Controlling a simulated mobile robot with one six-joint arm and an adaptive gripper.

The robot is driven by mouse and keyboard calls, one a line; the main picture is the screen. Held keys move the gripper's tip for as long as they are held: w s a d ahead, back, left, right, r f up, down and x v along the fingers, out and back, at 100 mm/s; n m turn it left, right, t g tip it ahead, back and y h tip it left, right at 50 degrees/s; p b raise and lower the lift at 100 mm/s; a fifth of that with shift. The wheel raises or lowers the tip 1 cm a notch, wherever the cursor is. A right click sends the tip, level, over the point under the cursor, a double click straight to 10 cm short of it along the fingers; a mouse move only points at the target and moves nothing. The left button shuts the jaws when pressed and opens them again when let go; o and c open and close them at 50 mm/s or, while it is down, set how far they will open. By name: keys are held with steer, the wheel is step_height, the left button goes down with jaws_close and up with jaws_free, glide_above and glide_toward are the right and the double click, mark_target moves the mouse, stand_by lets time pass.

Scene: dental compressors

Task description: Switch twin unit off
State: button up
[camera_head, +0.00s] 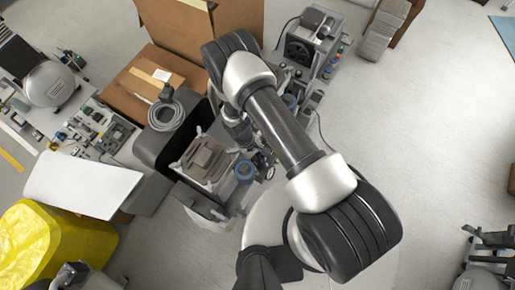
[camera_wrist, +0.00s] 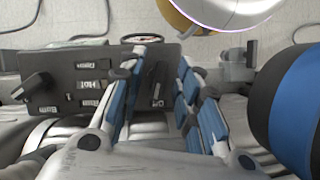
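In the wrist view, a dark grey control panel (camera_wrist: 85,75) with several small labels fills the left and middle. A black rotary switch (camera_wrist: 40,86) stands out at its left end. My gripper (camera_wrist: 163,55) is open, its blue-padded fingers reaching over the panel's right part, with a label between them. Nothing is seen held. A round gauge (camera_wrist: 131,65) is partly behind the left finger. In the head view, my gripper (camera_head: 263,160) is small and partly hidden by my arm, beside equipment. I cannot tell which machine is the twin unit.
A silver cylinder (camera_wrist: 225,8) and a blue-and-black round body (camera_wrist: 295,105) lie close on the right in the wrist view. In the head view, cardboard boxes (camera_head: 135,85), a coiled hose (camera_head: 167,112) and a yellow bin (camera_head: 70,235) stand left.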

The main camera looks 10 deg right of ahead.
steer(key=v, duration=1.2)
steer(key=shift+w, duration=0.1)
